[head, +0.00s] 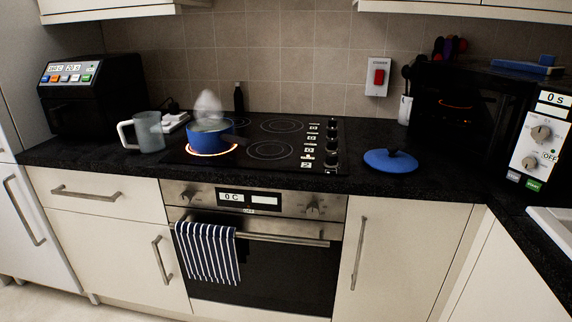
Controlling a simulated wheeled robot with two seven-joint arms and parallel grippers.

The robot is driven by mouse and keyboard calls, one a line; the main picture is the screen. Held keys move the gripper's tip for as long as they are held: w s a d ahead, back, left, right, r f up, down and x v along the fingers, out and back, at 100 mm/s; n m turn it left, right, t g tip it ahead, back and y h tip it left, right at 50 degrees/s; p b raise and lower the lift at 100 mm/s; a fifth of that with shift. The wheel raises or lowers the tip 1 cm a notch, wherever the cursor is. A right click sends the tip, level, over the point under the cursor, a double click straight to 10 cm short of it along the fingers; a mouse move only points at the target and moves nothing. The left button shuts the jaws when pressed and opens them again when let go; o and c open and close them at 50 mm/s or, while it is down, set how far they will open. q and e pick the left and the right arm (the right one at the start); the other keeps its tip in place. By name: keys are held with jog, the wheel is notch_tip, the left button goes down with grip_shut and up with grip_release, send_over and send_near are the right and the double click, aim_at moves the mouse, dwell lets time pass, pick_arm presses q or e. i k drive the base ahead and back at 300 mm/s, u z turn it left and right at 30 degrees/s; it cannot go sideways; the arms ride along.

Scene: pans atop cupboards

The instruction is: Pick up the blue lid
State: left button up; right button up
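The blue lid (390,161) lies flat on the black worktop, to the right of the hob. It is round, with a small dark knob on top. A blue pot (209,137) without a lid stands on a glowing ring at the hob's left front, with steam above it. Its dark handle points to the right. Neither of my grippers shows in the head view.
The black hob (270,150) has a row of knobs on its right side. A jug (149,132) stands left of the pot. A microwave (475,115) and a utensil holder (404,109) stand behind and right of the lid. Bare worktop (430,182) surrounds the lid. The oven (280,265) is below, with a striped towel (207,252).

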aim_at(390, 160)
jog(key=u, duration=0.35)
jog(key=i, duration=1)
jog(key=z, duration=0.5)
